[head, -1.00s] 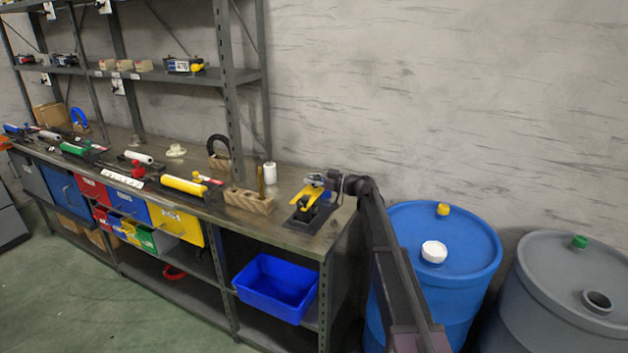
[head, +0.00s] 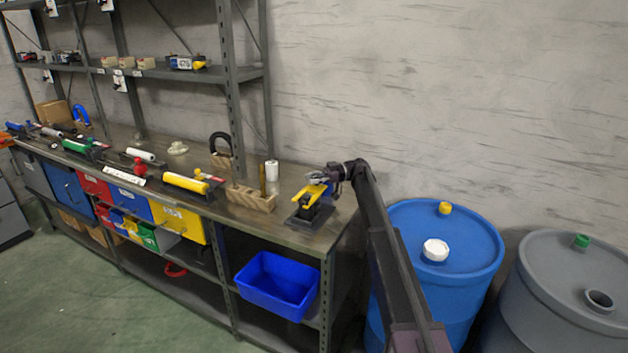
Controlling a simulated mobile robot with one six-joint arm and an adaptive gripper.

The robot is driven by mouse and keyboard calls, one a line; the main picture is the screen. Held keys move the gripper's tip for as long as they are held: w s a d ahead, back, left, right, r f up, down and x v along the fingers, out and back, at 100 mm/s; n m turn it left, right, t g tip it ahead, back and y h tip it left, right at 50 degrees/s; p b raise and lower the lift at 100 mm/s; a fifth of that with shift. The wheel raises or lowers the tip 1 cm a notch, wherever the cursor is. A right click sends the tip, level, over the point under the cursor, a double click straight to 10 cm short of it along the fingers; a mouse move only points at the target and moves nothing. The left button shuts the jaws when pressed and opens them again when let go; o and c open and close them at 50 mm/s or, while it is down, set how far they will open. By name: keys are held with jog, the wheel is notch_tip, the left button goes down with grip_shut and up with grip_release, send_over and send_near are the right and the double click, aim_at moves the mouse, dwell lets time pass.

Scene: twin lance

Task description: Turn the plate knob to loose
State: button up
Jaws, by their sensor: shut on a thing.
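A dark plate fixture (head: 301,217) with a yellow part (head: 309,194) on top stands near the right end of the workbench. A small blue part shows beside the yellow one. My gripper (head: 318,181) reaches over the fixture from the right and is shut on a part of it. That part is mostly hidden by the fingers, so I cannot tell its exact shape or which way it is turned. I take it to be the plate knob.
A wooden block (head: 251,199) with an upright rod and a white roll (head: 272,170) stand left of the fixture. A blue bin (head: 277,286) sits on the lower shelf. Blue (head: 445,240) and grey (head: 565,285) drums stand at the right. A shelf post rises behind.

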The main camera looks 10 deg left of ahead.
jog(key=shift+s+d+f+g, duration=0.1)
jog(key=shift+s+d+g, duration=0.1)
jog(key=shift+g, duration=0.1)
jog(key=o, duration=0.9)
jog(key=shift+o, duration=0.3)
jog(key=shift+w, duration=0.1)
jog(key=shift+r, duration=0.25)
